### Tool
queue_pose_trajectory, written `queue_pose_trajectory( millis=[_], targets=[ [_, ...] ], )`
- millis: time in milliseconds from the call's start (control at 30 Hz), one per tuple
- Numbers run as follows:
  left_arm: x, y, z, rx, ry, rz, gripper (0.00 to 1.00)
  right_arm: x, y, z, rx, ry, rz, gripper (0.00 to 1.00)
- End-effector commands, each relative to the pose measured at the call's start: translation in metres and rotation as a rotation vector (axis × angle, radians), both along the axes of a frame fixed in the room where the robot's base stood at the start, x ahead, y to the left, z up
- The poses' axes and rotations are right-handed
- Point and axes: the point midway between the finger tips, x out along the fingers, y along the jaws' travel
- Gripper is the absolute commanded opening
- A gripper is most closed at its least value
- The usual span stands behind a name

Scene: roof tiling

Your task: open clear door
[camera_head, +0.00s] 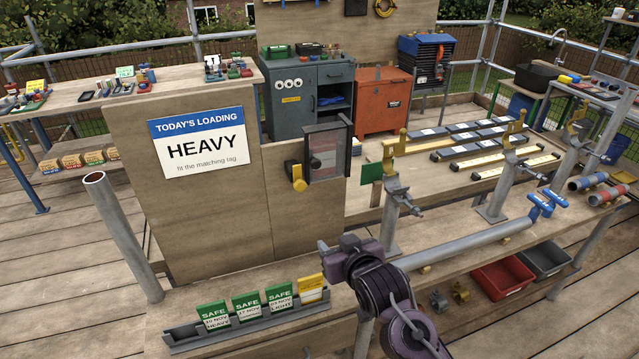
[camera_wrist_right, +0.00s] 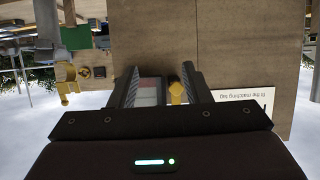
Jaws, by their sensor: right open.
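The clear door (camera_head: 325,158) is a small see-through pane in a grey frame, on a box at the right end of the wooden board. It looks shut. A yellow handle (camera_head: 297,177) sits at its left side. My right gripper (camera_head: 336,246) is in front of and below the door, apart from it, open and empty. In the right wrist view, which is turned over, the pane (camera_wrist_right: 149,93) and yellow handle (camera_wrist_right: 177,92) show between the open fingers (camera_wrist_right: 159,84). My left gripper is not in view.
A "HEAVY" loading sign (camera_head: 203,142) is on the board left of the door. A tag rack (camera_head: 240,327) with several tags stands on the front bench. An upright post clamp (camera_head: 393,215) stands right of the door, and a long grey tube (camera_head: 465,243) lies along the bench.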

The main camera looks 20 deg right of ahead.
Motion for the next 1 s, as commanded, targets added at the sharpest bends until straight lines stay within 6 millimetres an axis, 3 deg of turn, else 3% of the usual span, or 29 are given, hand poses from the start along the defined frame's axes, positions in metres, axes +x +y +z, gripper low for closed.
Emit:
queue_pose_trajectory(
  millis=[100, 200, 300, 467, 800, 1000],
  targets=[
    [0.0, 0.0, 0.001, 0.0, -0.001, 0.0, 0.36, 0.04, -0.005, 0.046, 0.017, -0.209, -0.008, 0.44],
    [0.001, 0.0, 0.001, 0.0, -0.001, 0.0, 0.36, 0.059, -0.008, 0.075, 0.028, -0.339, -0.009, 0.44],
    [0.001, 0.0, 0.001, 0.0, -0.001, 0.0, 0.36, 0.068, -0.01, 0.09, 0.034, -0.407, -0.009, 0.44],
    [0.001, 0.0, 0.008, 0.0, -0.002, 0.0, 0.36, 0.083, -0.01, 0.097, 0.035, -0.426, -0.01, 0.44],
    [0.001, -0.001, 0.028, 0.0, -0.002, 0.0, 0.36, 0.132, -0.008, 0.096, 0.036, -0.423, -0.01, 0.44],
    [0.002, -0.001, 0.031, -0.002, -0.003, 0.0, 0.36, 0.146, -0.008, 0.094, 0.035, -0.421, -0.009, 0.44]
  ],
)
